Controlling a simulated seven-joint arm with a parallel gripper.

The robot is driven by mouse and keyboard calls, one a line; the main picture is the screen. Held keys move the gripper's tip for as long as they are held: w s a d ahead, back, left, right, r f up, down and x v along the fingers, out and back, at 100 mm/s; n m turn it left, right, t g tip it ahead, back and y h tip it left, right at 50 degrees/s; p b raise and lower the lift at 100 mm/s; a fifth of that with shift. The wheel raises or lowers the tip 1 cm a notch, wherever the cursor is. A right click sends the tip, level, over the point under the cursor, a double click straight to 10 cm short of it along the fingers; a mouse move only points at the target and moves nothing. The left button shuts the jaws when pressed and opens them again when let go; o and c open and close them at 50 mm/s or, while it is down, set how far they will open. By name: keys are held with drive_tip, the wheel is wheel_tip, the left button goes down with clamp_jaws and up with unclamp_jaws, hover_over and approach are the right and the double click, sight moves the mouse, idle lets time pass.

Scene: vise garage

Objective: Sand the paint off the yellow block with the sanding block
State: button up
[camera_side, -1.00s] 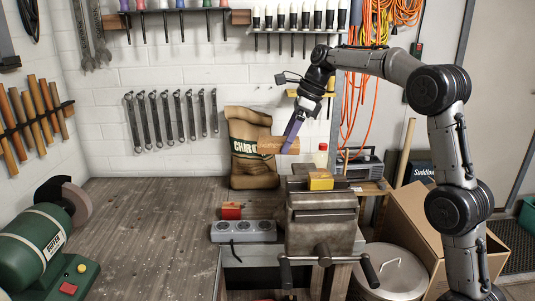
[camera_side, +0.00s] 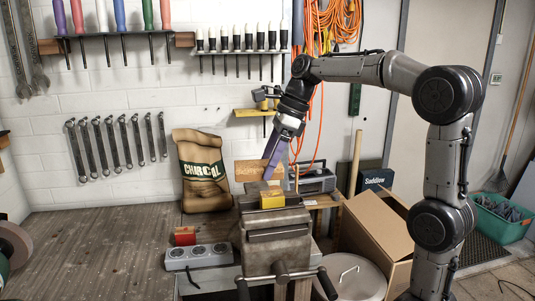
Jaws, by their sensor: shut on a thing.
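The yellow block (camera_side: 272,201) is clamped in the grey bench vise (camera_side: 280,247), its yellow top showing between the jaws. My gripper (camera_side: 267,178) comes down from the upper right with its purple fingers tilted. It is shut on a tan, wood-like block with faint print (camera_side: 249,171), which appears to be the sanding block. The held block is just above and behind the yellow block in this view. I cannot tell whether they touch. The underside of the held block is hidden.
A grey power strip (camera_side: 198,257) with a small red-and-tan block (camera_side: 185,236) behind it is left of the vise. A charcoal bag (camera_side: 203,172) stands behind, a radio (camera_side: 314,181) to the right. The wooden bench top (camera_side: 95,245) is clear at left.

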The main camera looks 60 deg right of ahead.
sight(268, 194)
drive_tip(key=shift+f, duration=1.95)
drive_tip(key=shift+s+d+f, duration=0.25)
drive_tip(key=shift+d+f, duration=0.05)
drive_tip(key=shift+f, duration=0.4)
drive_tip(key=shift+c, duration=0.6)
drive_tip(key=shift+s+d, duration=2.1)
drive_tip(key=shift+w+a, duration=2.35)
drive_tip(key=shift+w+r, duration=0.1)
drive_tip(key=shift+r, duration=4)
